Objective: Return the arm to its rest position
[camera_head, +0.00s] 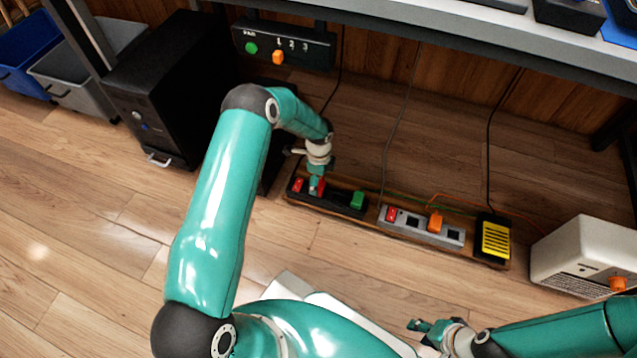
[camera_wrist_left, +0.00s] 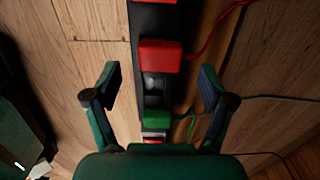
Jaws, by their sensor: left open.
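My left gripper (camera_head: 316,187) is over the black power strip (camera_head: 335,205) on the floor. In the left wrist view my left gripper (camera_wrist_left: 158,80) is open, with one finger on each side of the strip (camera_wrist_left: 152,20). A red block (camera_wrist_left: 160,56) on the strip lies between or just beyond the fingertips; nothing is gripped. A green block (camera_wrist_left: 157,117) sits nearer the palm. Whether the fingers touch the strip or floor is not clear. My right gripper (camera_head: 428,326) is low in the head view, clear of the strips; its jaw opening is too small to judge.
A grey strip (camera_head: 455,234) with an orange plug (camera_head: 435,222) and a yellow-black adapter (camera_head: 495,240) lie right of the black strip. A black computer tower (camera_head: 165,85) stands left, a white box (camera_head: 585,250) right. Cables hang behind; a desk edge (camera_head: 430,30) is above. The left foreground floor is clear.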

